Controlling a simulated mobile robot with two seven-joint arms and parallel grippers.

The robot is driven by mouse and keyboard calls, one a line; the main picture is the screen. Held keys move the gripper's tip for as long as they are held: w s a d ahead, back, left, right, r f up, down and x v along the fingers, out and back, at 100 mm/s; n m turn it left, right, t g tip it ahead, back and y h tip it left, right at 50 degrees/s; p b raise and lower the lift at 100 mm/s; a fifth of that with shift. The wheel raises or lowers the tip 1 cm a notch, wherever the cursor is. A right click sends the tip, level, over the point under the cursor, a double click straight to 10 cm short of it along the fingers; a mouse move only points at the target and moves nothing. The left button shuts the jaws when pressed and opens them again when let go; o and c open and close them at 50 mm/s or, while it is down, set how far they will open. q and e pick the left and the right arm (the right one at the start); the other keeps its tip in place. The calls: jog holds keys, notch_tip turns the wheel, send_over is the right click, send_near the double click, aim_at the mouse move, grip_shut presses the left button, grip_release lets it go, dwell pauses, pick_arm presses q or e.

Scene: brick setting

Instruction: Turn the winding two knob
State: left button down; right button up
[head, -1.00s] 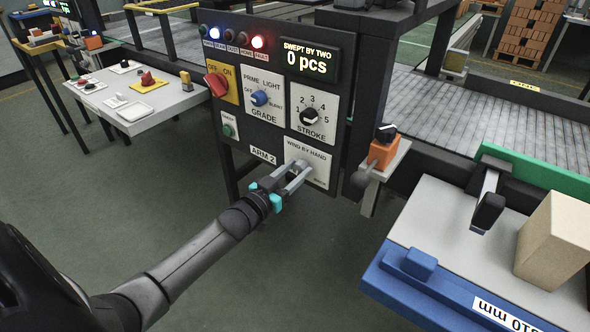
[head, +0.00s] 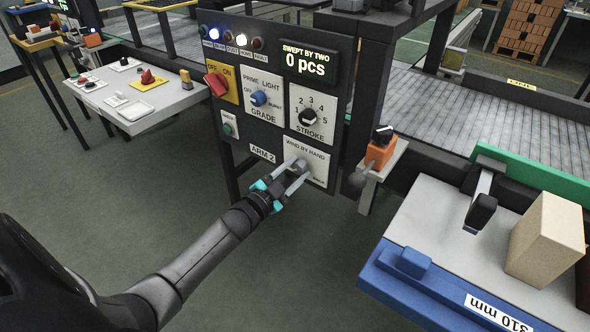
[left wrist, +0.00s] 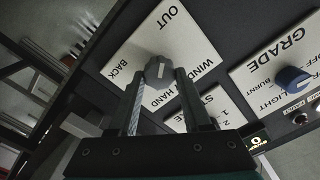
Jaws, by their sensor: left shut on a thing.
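A grey knob (head: 301,165) sits on the white plate marked WIND BY HAND (head: 319,160), low on the black control panel. It also shows in the left wrist view (left wrist: 159,74), with a pale line on its face; the plate there reads OUT and BACK. My left gripper (head: 297,174) reaches the knob from below left, its fingers on either side of it and shut on it. The gripper also shows in the left wrist view (left wrist: 159,92). The fingers hide part of the knob. My right gripper is not in view.
The panel also carries a red switch (head: 216,85), the blue GRADE knob (head: 259,99), the black STROKE knob (head: 308,118) and a display (head: 304,63) reading 0 pcs. An orange box with a black knob (head: 381,148) stands close right of the panel.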

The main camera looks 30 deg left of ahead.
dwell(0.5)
pick_arm(q)
jog(key=shift+c, duration=1.8)
grip_release()
jog(key=shift+s, duration=0.55)
jog(key=s+a+p, duration=0.1)
jog(key=s+p, duration=0.3)
jog(key=s, duration=1)
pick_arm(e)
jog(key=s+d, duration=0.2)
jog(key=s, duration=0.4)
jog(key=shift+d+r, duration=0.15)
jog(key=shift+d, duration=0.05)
